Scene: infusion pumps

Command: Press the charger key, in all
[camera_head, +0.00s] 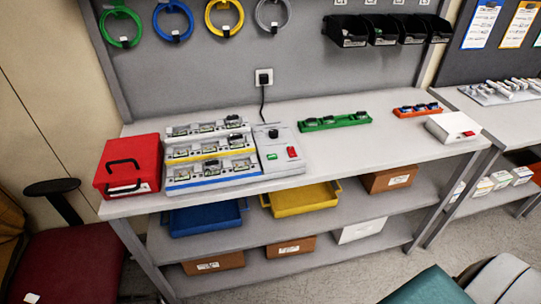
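A light grey charger unit (283,167) stands on the workbench, at the right end of a rack (212,153) with several slots. A green key (272,156) and a red switch (292,152) show on the charger's face. A black knob-like part (273,133) sits near its top. A black cable (262,103) runs from the charger up to a wall socket (264,78). Small devices sit in the rack's grey, yellow and blue rows. Any lettering on the key is too small to read. Neither of my grippers is in view.
A red case (128,166) stands left of the rack. A green tray (335,121), an orange tray (418,110) and a white box (453,127) stand to the right. The bench front right of the charger is clear. A red-seated chair (75,262) stands at lower left.

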